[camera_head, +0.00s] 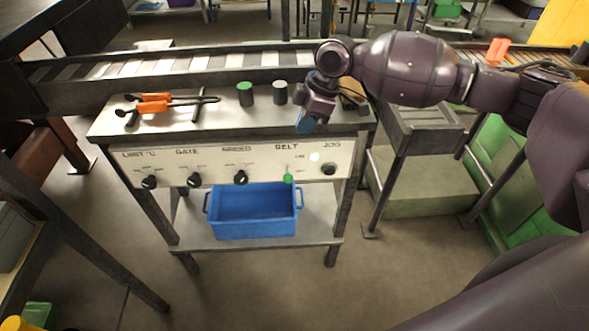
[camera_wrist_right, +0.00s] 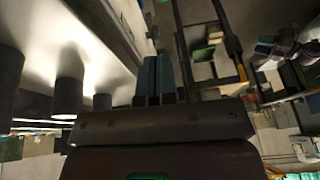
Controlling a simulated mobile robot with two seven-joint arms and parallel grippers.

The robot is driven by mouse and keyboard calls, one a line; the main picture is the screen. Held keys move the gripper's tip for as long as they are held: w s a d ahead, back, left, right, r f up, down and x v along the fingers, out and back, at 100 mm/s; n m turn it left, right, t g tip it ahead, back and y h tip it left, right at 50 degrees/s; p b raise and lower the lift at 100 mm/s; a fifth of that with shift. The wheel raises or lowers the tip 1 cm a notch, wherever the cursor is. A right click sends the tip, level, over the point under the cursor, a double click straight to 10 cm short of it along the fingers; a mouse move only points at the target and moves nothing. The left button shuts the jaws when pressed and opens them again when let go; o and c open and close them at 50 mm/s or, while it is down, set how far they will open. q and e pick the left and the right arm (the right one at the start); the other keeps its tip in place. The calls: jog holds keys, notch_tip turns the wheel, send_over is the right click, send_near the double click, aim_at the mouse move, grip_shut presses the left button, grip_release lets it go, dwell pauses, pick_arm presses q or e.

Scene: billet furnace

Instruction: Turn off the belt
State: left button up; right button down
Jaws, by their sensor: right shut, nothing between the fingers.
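The control panel (camera_head: 215,166) is the white front of a metal bench, with a row of labelled controls. Under the BELT label (camera_head: 286,146) a switch with a green tip (camera_head: 288,179) points down, next to small ON and OFF lettering that is hard to read. My right gripper (camera_head: 307,125) is above and slightly right of this switch, near the bench's front edge, with its blue fingers pointing down. In the right wrist view its fingers (camera_wrist_right: 155,78) are together and empty. The gripper is apart from the switch. My left gripper is not in view.
Orange-handled tongs (camera_head: 155,103) rest on the benchtop (camera_head: 220,118), with a green-topped cylinder (camera_head: 245,94) and a grey one (camera_head: 280,93). A white lamp (camera_head: 314,157) and black JOG knob (camera_head: 328,169) are right of the switch. A blue crate (camera_head: 254,222) sits below. The roller conveyor (camera_head: 190,64) runs behind.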

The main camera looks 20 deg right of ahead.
aim_at(288, 174)
jog(key=shift+d+r, duration=0.25)
jog(key=shift+f, duration=0.1)
jog(key=x, duration=0.8)
jog(key=b+x, duration=0.1)
jog(key=x, duration=0.3)
jog(key=shift+s+d+f, duration=0.15)
jog(key=shift+s+f, duration=0.05)
jog(key=shift+s, duration=0.05)
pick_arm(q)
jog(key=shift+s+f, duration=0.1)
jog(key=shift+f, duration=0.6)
pick_arm(e)
jog(key=shift+s+f, duration=0.1)
jog(key=shift+f, duration=0.65)
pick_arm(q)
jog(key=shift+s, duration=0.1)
pick_arm(e)
jog(key=shift+f, duration=0.1)
